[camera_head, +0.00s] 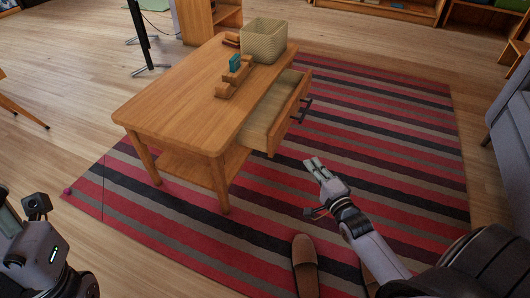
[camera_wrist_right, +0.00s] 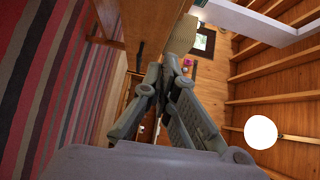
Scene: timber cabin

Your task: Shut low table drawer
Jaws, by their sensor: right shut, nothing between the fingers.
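The low wooden table (camera_head: 165,92) stands on the striped rug.
A woven basket (camera_head: 264,44), a stepped wooden piece (camera_head: 233,80) and a small teal block (camera_head: 235,62) are on the tabletop. Brown slippers (camera_head: 305,262) lie on the striped rug (camera_head: 400,145) near my right arm. A grey sofa (camera_head: 510,125) stands at the right edge.

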